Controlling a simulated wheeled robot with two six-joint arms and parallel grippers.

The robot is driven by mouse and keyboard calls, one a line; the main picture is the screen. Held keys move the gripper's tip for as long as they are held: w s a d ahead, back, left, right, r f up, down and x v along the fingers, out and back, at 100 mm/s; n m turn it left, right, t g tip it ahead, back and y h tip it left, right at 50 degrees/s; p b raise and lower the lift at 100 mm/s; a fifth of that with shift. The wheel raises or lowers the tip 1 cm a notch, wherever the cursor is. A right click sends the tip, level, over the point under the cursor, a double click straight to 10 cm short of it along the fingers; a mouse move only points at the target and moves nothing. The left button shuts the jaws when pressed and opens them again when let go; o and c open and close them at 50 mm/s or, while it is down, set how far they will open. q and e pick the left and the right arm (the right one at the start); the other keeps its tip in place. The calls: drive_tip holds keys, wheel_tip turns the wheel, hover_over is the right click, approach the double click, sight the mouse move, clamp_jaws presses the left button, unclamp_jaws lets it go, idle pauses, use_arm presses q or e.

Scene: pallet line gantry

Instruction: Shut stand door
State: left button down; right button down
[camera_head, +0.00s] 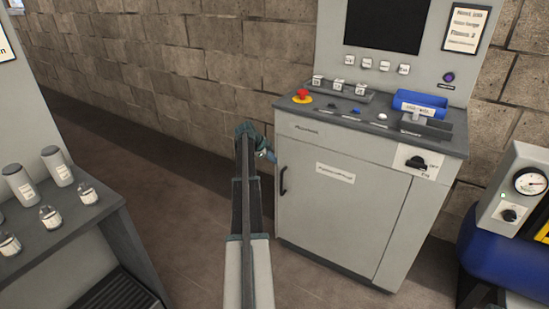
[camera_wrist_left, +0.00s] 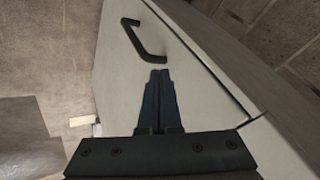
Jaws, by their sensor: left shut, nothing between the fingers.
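The stand (camera_head: 370,135) is a grey cabinet with a dark top, against the block wall. Its door (camera_head: 325,215) is light grey with a label and a dark upright handle (camera_head: 283,181) near its left edge. The door looks flush or nearly flush with the front; a thin dark seam shows along its edge in the left wrist view. My left gripper (camera_head: 271,156) is shut and empty, by the door's upper left corner. In the left wrist view its fingertips (camera_wrist_left: 159,74) point at the door face, just below the handle (camera_wrist_left: 141,42). I cannot tell whether they touch. My right gripper is out of view.
A red button (camera_head: 302,95), a blue tray (camera_head: 420,103) and a black rotary switch (camera_head: 416,162) are on the stand. A shelf with several bottles (camera_head: 60,166) stands at left. A gauge unit (camera_head: 529,184) stands at right. Floor between is clear.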

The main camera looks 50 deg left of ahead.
use_arm(q)
drive_tip(key=a+p+v, duration=0.1)
drive_tip(key=p+v, duration=0.4)
drive_tip(key=v, duration=0.3)
drive_tip(key=shift+s+a+p, duration=0.2)
drive_tip(key=shift+a+p, duration=0.15)
drive_tip(key=shift+a, duration=0.05)
drive_tip(key=shift+f, duration=0.1)
